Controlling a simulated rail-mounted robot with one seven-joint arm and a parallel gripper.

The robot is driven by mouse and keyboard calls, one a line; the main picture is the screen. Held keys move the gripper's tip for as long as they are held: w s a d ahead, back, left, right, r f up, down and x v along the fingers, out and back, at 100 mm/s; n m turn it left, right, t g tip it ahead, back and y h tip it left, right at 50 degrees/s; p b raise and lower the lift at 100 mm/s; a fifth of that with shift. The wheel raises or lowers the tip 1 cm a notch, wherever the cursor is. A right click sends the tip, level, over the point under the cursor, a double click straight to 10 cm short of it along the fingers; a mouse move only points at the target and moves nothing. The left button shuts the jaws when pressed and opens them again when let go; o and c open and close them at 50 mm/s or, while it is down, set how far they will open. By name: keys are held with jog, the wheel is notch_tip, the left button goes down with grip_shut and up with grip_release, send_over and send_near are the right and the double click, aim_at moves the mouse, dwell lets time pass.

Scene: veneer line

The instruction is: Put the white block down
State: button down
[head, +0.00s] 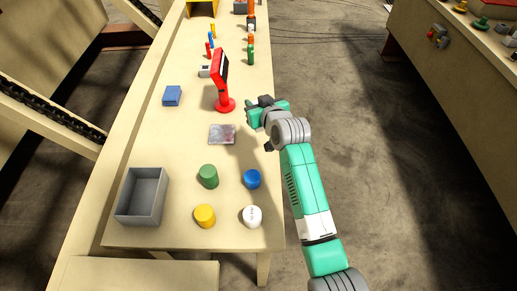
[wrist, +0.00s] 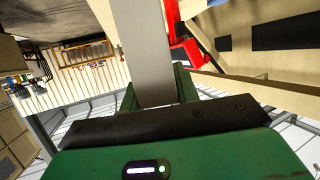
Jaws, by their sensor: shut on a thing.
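My gripper (head: 252,113) is above the right side of the table, just right of the red stand, in the head view. In the wrist view its green fingers (wrist: 155,90) are shut on a long, pale grey-white block (wrist: 147,45), which reaches up out of the top of the picture. In the head view I cannot make out the held block; the gripper seems to hide it. A white cylinder (head: 252,217) stands at the front right of the table.
The table (head: 150,200) carries a grey open bin (head: 141,215), green (head: 208,176), blue (head: 252,179) and yellow (head: 205,215) cylinders, a flat grey plate (head: 222,134), a blue block (head: 172,95) and the tall red stand (head: 222,85). Several small items stand farther back.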

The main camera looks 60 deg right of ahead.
notch_tip(320, 180, down, 10)
jog(key=shift+a+r+b, duration=0.1)
jog(key=shift+b, duration=1)
jog(key=shift+w, duration=0.1)
jog(key=shift+f, duration=0.2)
jog(key=c, duration=1)
grip_release()
jog(key=shift+c, duration=0.2)
jog(key=shift+r, duration=0.1)
jog(key=shift+s+a+r, duration=0.1)
jog(key=shift+s+r, duration=0.1)
jog(key=p+v, duration=0.2)
jog(key=v, duration=0.9)
jog(key=shift+s+a+p, duration=0.2)
jog(key=shift+p, duration=0.2)
